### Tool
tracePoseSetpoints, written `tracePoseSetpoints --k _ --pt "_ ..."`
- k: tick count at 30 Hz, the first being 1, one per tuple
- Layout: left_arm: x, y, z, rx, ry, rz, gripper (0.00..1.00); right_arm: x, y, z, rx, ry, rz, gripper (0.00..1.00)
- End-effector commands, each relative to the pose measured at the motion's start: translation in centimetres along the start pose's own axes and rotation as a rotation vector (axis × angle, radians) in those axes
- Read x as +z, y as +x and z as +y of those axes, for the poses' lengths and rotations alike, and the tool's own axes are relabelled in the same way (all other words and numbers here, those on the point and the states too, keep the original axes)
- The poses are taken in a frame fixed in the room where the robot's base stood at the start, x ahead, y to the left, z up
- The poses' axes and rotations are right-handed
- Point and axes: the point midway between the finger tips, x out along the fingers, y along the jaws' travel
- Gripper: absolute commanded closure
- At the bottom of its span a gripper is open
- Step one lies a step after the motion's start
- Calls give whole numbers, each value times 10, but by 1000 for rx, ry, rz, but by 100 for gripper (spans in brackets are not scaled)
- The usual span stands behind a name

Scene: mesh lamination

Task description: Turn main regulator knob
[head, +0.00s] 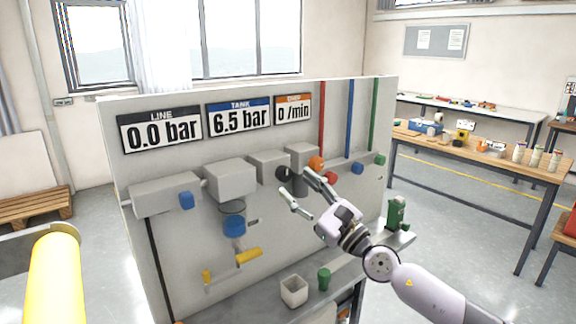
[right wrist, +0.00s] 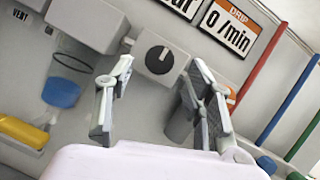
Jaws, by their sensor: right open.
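The main regulator knob appears to be the round black knob (head: 283,173) on a grey block of the panel. It shows clearly in the right wrist view (right wrist: 159,60), with a pale pointer mark on its face. My right gripper (head: 297,183) is open and empty in front of the panel, close to the knob. In the right wrist view its fingers (right wrist: 162,78) stand apart, with the knob seen between and beyond them; I see no contact. The line display (head: 160,130) reads 0.0 bar and the tank display (head: 239,116) reads 6.5 bar. My left gripper is not in view.
The drip display (head: 293,108) reads 0 /min. A blue bowl (head: 234,225) and yellow lever (head: 249,258) are on the panel's lower left. A white cup (head: 294,291) and green cup (head: 324,279) stand on the ledge below. A yellow rounded post (head: 55,280) rises at lower left.

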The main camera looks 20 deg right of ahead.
Motion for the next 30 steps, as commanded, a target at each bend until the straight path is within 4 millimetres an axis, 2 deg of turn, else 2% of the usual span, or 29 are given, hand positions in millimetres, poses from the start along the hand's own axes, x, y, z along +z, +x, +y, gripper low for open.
tracePoseSetpoints --k 1,3,9,20,30 --pt "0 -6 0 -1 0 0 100 4 12 -1 -1 1 -3 52" --pt "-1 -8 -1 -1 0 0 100 2 22 0 -1 2 -3 52" --pt "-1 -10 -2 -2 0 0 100 0 40 0 0 0 0 52" --pt "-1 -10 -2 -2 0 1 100 -1 44 0 0 1 0 52" --pt "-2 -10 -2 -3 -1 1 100 -1 43 0 0 1 0 75"
